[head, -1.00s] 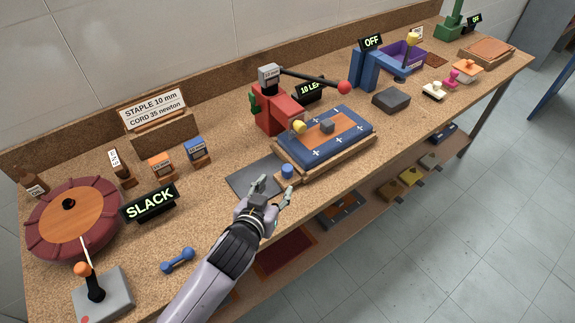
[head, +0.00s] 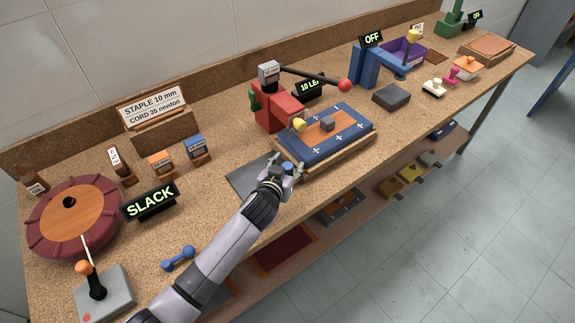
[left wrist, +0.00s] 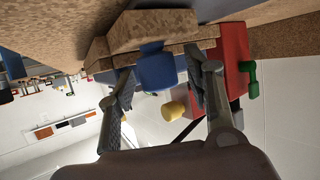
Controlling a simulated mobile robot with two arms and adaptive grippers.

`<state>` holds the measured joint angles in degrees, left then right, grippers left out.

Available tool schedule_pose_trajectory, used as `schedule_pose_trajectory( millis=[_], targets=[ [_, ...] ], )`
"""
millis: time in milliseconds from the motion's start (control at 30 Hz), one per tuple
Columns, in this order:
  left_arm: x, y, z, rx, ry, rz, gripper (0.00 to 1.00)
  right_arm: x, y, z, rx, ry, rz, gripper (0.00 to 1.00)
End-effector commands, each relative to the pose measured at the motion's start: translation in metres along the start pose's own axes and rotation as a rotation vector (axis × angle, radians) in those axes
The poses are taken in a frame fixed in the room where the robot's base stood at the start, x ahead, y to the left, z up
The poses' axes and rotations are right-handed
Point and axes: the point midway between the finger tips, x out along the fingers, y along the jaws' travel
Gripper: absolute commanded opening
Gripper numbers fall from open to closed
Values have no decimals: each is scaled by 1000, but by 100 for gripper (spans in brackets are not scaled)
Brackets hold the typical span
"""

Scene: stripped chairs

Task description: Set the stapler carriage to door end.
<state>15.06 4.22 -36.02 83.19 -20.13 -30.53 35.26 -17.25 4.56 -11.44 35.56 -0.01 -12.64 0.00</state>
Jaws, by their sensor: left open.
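The red stapler (head: 278,110) stands at the middle of the bench with a lever ending in a red ball (head: 344,86). Beside it is the wooden carriage (head: 335,155), carrying a blue pad with an orange centre (head: 345,125). A blue knob (head: 287,168) is at the carriage's left end; it also shows in the left wrist view (left wrist: 157,70). My left gripper (head: 283,171) is open, with its fingers on either side of the blue knob. In the left wrist view, the gripper (left wrist: 160,82) does not clearly press on it. My right gripper is not in view.
A dark grey plate (head: 250,176) lies left of the carriage. A SLACK sign (head: 150,201), a dumbbell-shaped blue object (head: 178,258) and a round red-brown wheel (head: 72,215) are farther left. A dark grey block (head: 391,97) lies to the right.

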Motion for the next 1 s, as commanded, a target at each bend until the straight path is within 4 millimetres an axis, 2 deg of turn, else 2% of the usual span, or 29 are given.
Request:
schedule_pose_trajectory(
  millis=[167,867,1000],
  targets=[
    [0,0,0,0,1,0,47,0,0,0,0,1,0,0],
    [0,0,0,0,0,0,0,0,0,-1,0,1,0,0],
    [0,0,0,-1,0,0,0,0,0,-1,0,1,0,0]
  ],
)
